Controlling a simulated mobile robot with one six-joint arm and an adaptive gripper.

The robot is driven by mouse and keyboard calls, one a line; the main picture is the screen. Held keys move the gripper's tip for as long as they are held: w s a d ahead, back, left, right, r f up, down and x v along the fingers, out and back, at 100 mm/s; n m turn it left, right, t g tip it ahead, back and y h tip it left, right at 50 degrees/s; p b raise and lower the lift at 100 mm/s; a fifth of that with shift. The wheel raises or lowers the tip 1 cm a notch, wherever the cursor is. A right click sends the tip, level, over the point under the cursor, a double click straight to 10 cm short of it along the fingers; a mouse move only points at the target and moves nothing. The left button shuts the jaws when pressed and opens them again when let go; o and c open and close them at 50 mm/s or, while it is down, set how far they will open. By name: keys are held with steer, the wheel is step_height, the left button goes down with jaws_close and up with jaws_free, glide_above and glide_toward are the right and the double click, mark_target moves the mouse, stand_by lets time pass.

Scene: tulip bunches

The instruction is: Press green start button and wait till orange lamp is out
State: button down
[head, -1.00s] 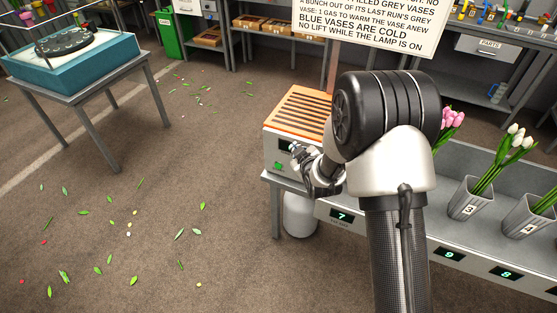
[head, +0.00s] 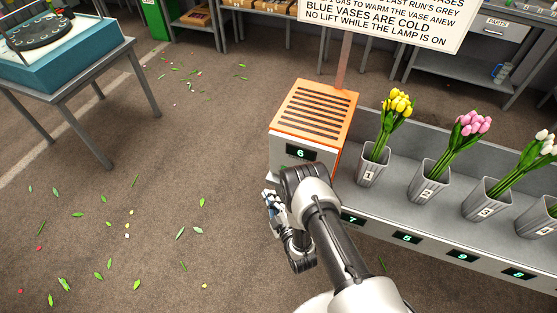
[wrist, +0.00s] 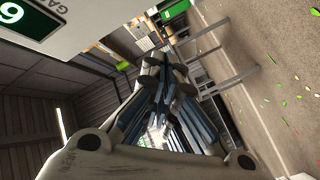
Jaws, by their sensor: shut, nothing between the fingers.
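The grey box with an orange slatted top (head: 313,113) stands at the left end of the grey bench. Its front display (head: 300,152) reads 6 and also shows in the wrist view (wrist: 30,18), beside partly cut-off lettering. My gripper (head: 270,200) is shut and empty, low in front of the box's lower left front. In the wrist view its closed fingers (wrist: 165,72) point past the box's face. I cannot make out an orange lamp.
Grey vases of yellow (head: 396,103), pink (head: 473,123) and white tulips (head: 545,142) stand on the bench. Numbered displays line the bench front (head: 407,237). A sign (head: 385,20) rises behind the box. The floor between is open, with scattered leaves.

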steer(key=shift+s, duration=0.2)
steer(key=shift+d, duration=0.1)
steer(key=w+d+b, duration=0.3)
steer(key=w, duration=0.5)
steer(key=shift+w, duration=0.15)
steer(key=shift+w, duration=0.1)
stand_by(1.4)
steer(key=shift+w+d+b, duration=0.1)
steer(key=shift+w+b, duration=0.2)
steer(key=shift+b, duration=0.15)
steer(key=shift+w+d+b, duration=0.15)
steer(key=shift+w+b, duration=0.15)
steer(key=shift+w, duration=0.1)
stand_by(0.5)
stand_by(0.3)
steer(key=shift+s+a+p, duration=0.3)
steer(key=shift+s+p, duration=0.05)
steer(key=shift+s, duration=0.45)
